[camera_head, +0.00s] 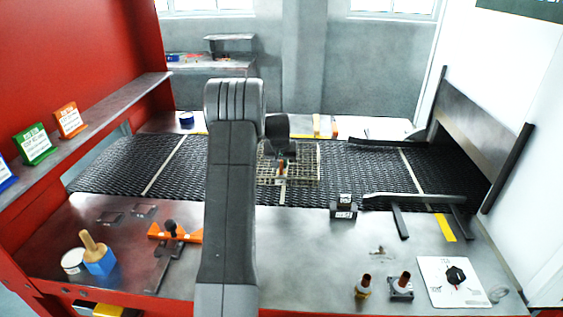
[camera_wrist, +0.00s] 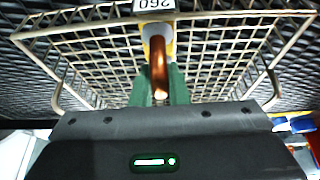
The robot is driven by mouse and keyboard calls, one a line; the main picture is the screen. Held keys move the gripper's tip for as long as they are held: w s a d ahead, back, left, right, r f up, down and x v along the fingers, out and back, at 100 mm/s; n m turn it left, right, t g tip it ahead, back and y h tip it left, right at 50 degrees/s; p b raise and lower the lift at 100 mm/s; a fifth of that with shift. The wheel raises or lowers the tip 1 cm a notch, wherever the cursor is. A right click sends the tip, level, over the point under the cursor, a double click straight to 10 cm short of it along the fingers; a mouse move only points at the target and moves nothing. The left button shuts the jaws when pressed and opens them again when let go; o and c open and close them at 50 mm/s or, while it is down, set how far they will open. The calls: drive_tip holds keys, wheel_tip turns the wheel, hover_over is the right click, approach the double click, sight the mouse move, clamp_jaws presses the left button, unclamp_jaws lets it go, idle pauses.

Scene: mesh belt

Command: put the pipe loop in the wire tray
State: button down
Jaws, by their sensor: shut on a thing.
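The wire tray (camera_head: 308,180) is a beige mesh basket on the black mesh belt. Its wire mesh also shows in the wrist view (camera_wrist: 90,50), with a white label at its far rim. My gripper's green fingers (camera_wrist: 160,90) are shut on the pipe loop (camera_wrist: 159,72), a copper-coloured tube with a pale yellowish part behind it. In the wrist view the loop is over the tray's mesh. I cannot tell whether it touches the mesh. In the head view my arm and wrist hide much of the gripper and the tray's left part.
The belt (camera_head: 120,165) runs across behind the grey bench (camera_head: 310,250). A small black block (camera_head: 343,207) and a grey bar (camera_head: 420,198) lie right of the tray. Two copper-topped pieces (camera_head: 402,283) stand at front right.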

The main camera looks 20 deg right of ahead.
drive_tip(key=c, duration=1.8)
unclamp_jaws()
drive_tip(key=shift+f, duration=0.1)
drive_tip(key=o, duration=0.4)
drive_tip(key=shift+r, duration=0.35)
drive_tip(key=b+v, duration=0.2)
drive_tip(key=v, duration=0.9)
drive_tip(key=shift+s+a+r, duration=0.2)
drive_tip(key=shift+s+r, duration=0.1)
